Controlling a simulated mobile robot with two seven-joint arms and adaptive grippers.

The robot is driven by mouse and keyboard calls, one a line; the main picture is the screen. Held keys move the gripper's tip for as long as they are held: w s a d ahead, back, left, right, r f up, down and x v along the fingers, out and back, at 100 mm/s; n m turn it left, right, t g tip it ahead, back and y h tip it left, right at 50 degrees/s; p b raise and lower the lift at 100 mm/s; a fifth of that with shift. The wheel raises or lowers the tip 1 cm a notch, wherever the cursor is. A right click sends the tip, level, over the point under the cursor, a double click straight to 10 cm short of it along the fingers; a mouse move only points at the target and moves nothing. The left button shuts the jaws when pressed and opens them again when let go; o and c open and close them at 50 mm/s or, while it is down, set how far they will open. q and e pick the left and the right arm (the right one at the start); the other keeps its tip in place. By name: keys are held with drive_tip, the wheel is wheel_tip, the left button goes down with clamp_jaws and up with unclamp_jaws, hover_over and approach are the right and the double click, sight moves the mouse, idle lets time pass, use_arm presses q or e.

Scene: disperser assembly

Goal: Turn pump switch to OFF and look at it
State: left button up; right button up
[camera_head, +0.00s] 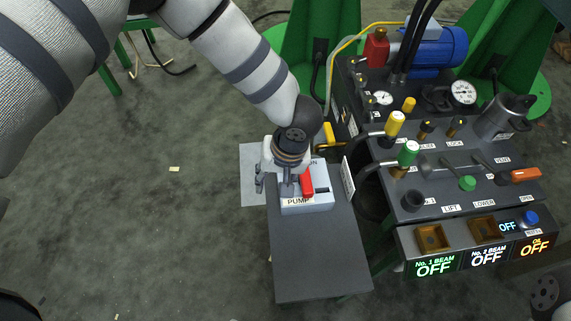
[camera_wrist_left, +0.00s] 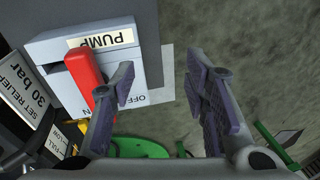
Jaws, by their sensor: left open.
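The pump switch is a light grey box labelled PUMP (camera_head: 305,206) on a dark stand, with a red lever (camera_head: 307,185) on top. In the left wrist view the box (camera_wrist_left: 150,62) and lever (camera_wrist_left: 85,72) fill the upper left. A second label beside the lever is partly hidden by a finger. My left gripper (camera_head: 278,186) is at the box's left side. Its fingers (camera_wrist_left: 165,88) are apart with nothing between them. The lever lies outside the gap, close beside one finger; I cannot tell whether they touch.
The dark stand top (camera_head: 315,255) is clear in front of the box. To the right is a hydraulic panel (camera_head: 435,190) with several levers, gauges and a blue motor (camera_head: 440,47). Lit displays below it read OFF (camera_head: 435,267). The floor at left is mostly open.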

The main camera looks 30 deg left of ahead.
sight(305, 178)
use_arm(q)
drive_tip(key=w+d+r+n+h, duration=0.15)
drive_tip(key=w+d+r, duration=0.25)
drive_tip(key=w+r, duration=0.4)
drive_tip(key=shift+m+h, duration=0.25)
drive_tip(key=shift+h, duration=0.2)
drive_tip(key=f+b, duration=0.1)
drive_tip(key=f, duration=0.2)
drive_tip(key=f+b, duration=0.1)
drive_tip(key=f, duration=0.3)
drive_tip(key=s+f+b, duration=0.1)
drive_tip(key=f, duration=0.2)
drive_tip(key=shift+d+f, duration=0.15)
drive_tip(key=shift+f, duration=0.5)
clamp_jaws()
